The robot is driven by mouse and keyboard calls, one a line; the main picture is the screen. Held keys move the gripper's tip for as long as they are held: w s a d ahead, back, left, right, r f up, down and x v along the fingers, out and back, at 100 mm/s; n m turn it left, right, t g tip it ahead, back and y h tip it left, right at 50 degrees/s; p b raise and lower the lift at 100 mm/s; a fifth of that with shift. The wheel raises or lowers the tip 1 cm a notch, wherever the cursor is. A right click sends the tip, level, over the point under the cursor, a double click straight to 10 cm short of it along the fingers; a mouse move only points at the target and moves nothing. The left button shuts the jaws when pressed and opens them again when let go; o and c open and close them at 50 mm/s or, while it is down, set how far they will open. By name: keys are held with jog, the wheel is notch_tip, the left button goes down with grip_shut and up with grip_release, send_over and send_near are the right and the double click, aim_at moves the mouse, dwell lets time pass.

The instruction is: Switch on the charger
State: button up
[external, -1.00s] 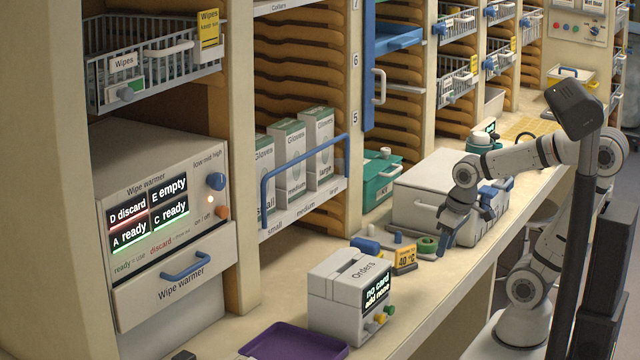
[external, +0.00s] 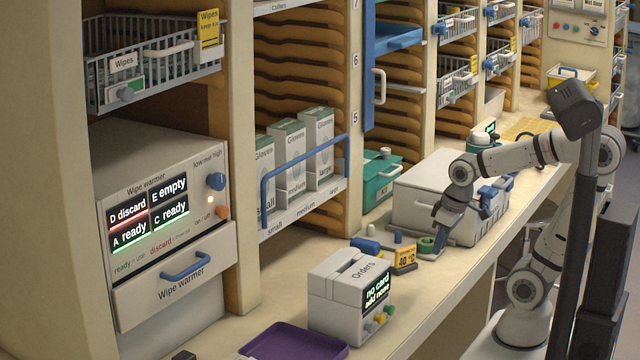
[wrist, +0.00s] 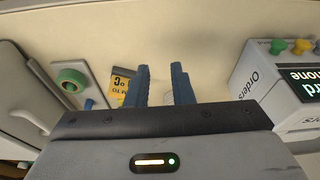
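No label in view reads "charger", so I cannot tell which unit it is. A wall panel (external: 578,28) at the far top right carries red and green buttons and a dark blue knob; its labels are too small to read. My gripper (external: 438,238) hangs over the bench in front of the large white box. In the wrist view my gripper's (wrist: 160,70) two blue fingers stand apart with only bench surface between them. It is open and empty, near a grey plate with a green ring (wrist: 72,80) and a yellow "40 °C" card (wrist: 122,84).
The white box (external: 425,190) stands behind my gripper. The Orders box (external: 335,300), with coloured buttons, and a purple tray (external: 295,343) are nearer on the bench. The wipe warmer (external: 165,230) has a blue knob and a lit orange lamp. Shelves line the back.

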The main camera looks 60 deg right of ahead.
jog(key=w+a+n, duration=0.1)
jog(key=w+a, duration=0.1)
jog(key=w, duration=0.1)
jog(key=w+a+r+n+y, duration=0.1)
jog(key=w+a, duration=0.2)
jog(key=w+a+r+n+t+y+b, duration=0.1)
jog(key=w+a+n, duration=0.1)
jog(key=w, duration=0.1)
jog(key=shift+w+a+r, duration=0.2)
jog(key=shift+w+a, duration=0.1)
jog(key=shift+a, duration=0.1)
grip_shut()
jog(key=w+a+r+n+t+y, duration=0.1)
jog(key=w+a+r+n+y, duration=0.2)
jog(key=w+a, duration=0.55)
jog(key=s+a+n+g+y, duration=0.1)
jog(key=a+n, duration=0.4)
jog(key=a, duration=1.1)
jog(key=s+a+n+g+y, duration=0.1)
jog(key=a+n, duration=0.5)
jog(key=a, duration=1)
jog(key=shift+s+a+g+y+p, duration=0.15)
jog(key=shift+s+g+y+p, duration=0.25)
jog(key=shift+s+y, duration=0.6)
jog(key=shift+s, duration=0.1)
